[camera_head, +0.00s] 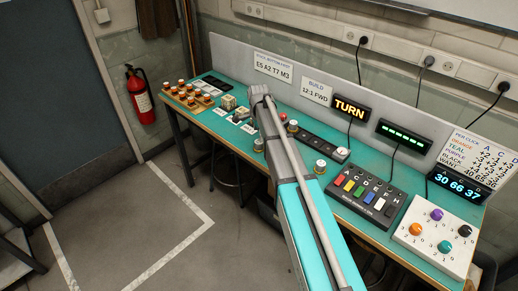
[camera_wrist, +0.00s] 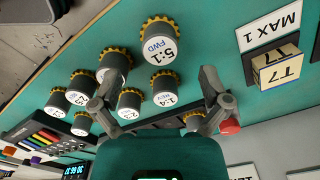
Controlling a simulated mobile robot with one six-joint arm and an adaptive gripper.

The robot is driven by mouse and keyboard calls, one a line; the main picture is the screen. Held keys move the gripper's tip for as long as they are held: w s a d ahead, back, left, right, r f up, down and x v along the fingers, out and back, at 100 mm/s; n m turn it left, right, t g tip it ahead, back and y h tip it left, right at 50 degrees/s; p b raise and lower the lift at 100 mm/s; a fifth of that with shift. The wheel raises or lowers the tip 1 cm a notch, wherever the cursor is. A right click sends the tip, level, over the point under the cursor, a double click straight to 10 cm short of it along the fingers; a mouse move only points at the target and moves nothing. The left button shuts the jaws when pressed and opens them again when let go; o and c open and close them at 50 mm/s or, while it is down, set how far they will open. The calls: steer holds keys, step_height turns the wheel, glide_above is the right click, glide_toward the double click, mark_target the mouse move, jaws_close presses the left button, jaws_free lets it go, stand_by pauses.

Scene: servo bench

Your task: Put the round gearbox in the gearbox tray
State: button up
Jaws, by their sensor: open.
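Another gearbox (camera_head: 320,167) shows right of my arm in the head view. My gripper (camera_wrist: 158,75) is open and empty, its fingers spread on both sides of the image middle. The 5:1 gearbox appears beyond the fingertips. Which gearbox is the task's, and which tray is the gearbox tray, I cannot tell.
A T7 block (camera_wrist: 280,68) stands by a MAX 1 card (camera_wrist: 270,27). A red button (camera_wrist: 229,127) is close to my right finger. A keypad (camera_head: 366,194) and knob box (camera_head: 435,236) occupy the right bench. My arm hides part of the bench middle.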

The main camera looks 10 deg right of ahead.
mark_target(259, 143)
stand_by(0.4)
steer(key=shift+w+d+f+b, duration=0.1)
steer(key=shift+f+b, duration=2.5)
jaws_close()
steer(key=shift+r, duration=0.2)
step_height(259, 143, up, 2)
steer(key=shift+r+p, duration=0.1)
steer(key=shift+p, duration=1.15)
steer(key=s+r+p, duration=1)
steer(key=s, duration=0.4)
steer(key=shift+r+p, duration=0.25)
steer(key=shift+p, duration=0.05)
